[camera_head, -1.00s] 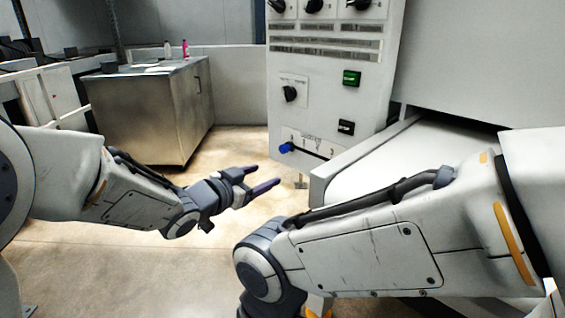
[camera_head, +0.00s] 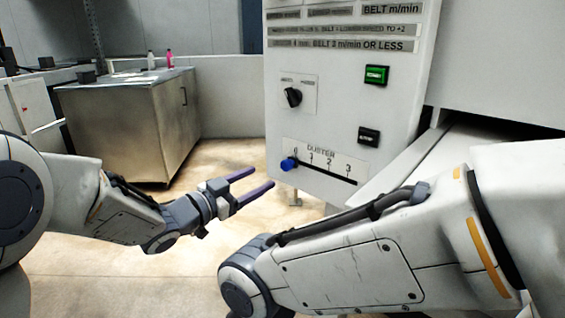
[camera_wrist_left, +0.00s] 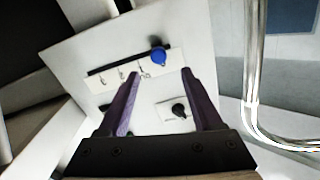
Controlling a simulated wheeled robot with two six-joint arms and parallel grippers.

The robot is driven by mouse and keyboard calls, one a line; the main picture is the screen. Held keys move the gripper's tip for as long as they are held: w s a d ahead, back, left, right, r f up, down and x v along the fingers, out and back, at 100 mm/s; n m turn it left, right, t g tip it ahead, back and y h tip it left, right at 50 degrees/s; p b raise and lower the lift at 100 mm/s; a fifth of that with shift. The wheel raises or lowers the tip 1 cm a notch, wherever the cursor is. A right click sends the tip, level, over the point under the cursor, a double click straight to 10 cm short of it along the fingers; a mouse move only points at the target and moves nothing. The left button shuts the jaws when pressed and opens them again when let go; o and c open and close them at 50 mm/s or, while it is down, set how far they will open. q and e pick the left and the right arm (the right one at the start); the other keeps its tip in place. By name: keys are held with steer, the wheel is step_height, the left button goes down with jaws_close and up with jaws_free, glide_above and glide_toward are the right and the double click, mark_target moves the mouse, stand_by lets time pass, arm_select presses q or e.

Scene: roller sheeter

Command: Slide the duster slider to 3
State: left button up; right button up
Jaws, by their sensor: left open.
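The duster slider's blue knob (camera_head: 288,164) sits at the left end of its black slot (camera_head: 330,177), at the 0 mark. The scale above the slot reads 0, 1, 2, 3 from left to right. My left gripper (camera_head: 262,180) is open and empty, to the left of the knob and apart from it. In the left wrist view the blue knob (camera_wrist_left: 158,55) shows beyond the two purple fingers (camera_wrist_left: 158,72), between their tips and nearer the right one. My right arm crosses the lower right; its gripper is out of view.
The white control panel (camera_head: 340,100) also carries a black rotary knob (camera_head: 292,97), a green button (camera_head: 376,75) and a black button (camera_head: 368,136). A white ledge (camera_head: 400,165) juts out right of the panel. A steel cabinet (camera_head: 120,125) stands at the back left.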

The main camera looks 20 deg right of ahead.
mark_target(284, 166)
arm_select(q)
steer(key=b+x, duration=0.1)
steer(key=x, duration=0.9)
steer(key=shift+d, duration=0.3)
jaws_close()
stand_by(1.0)
